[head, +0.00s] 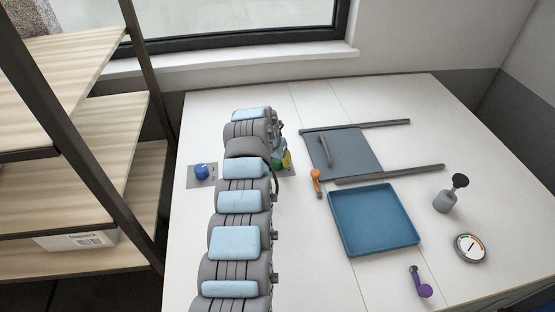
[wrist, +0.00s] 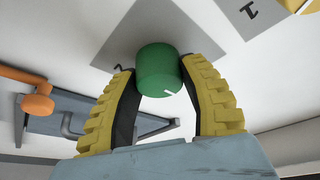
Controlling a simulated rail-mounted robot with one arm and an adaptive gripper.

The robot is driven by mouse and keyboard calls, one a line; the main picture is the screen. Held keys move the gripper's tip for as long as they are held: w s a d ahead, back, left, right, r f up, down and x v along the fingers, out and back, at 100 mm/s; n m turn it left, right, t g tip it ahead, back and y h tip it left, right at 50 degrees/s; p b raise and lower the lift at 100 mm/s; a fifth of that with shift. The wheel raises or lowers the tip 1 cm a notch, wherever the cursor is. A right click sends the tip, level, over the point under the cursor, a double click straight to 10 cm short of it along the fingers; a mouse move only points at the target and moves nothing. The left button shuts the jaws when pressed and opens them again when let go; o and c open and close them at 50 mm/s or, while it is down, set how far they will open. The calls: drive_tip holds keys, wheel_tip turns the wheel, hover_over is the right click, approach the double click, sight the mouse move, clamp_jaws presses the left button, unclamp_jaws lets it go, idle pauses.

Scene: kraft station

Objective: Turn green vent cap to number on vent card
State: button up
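The green vent cap (wrist: 158,70) is a short cylinder with a white pointer line on its rim, facing the lower right in the wrist view. It stands on a grey plate (wrist: 150,30). A dark mark, perhaps a 2, shows on the plate at the left, partly hidden by a finger. My gripper (wrist: 158,75) has its yellow, black-lined fingers on both sides of the cap, seemingly touching it. I cannot tell which thing is the vent card.
Another grey plate (wrist: 238,14) bears a 1. In the head view, a blue knob (head: 201,171) is left of my arm. An orange handle (head: 316,181), a blue tray (head: 372,219), a grey panel between rails (head: 345,152), a gauge (head: 470,247) and a purple handle (head: 421,285) are to the right.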

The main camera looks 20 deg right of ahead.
drive_tip(key=shift+c, duration=1.4)
drive_tip(key=shift+f+b, duration=0.2)
drive_tip(key=shift+b, duration=0.1)
drive_tip(key=shift+f+m+b, duration=0.2)
drive_tip(key=shift+m+b, duration=0.5)
drive_tip(key=shift+b, duration=0.1)
drive_tip(key=m+g+b, duration=0.1)
drive_tip(key=m+b, duration=0.1)
drive_tip(key=b, duration=0.1)
drive_tip(key=shift+h, duration=0.3)
drive_tip(key=shift+r+m+b, duration=0.1)
drive_tip(key=shift+m+b, duration=0.3)
drive_tip(key=shift+b, duration=0.05)
drive_tip(key=shift+r+g, duration=0.15)
drive_tip(key=shift+g, duration=0.15)
drive_tip(key=o, duration=1.2)
drive_tip(key=shift+r, duration=0.1)
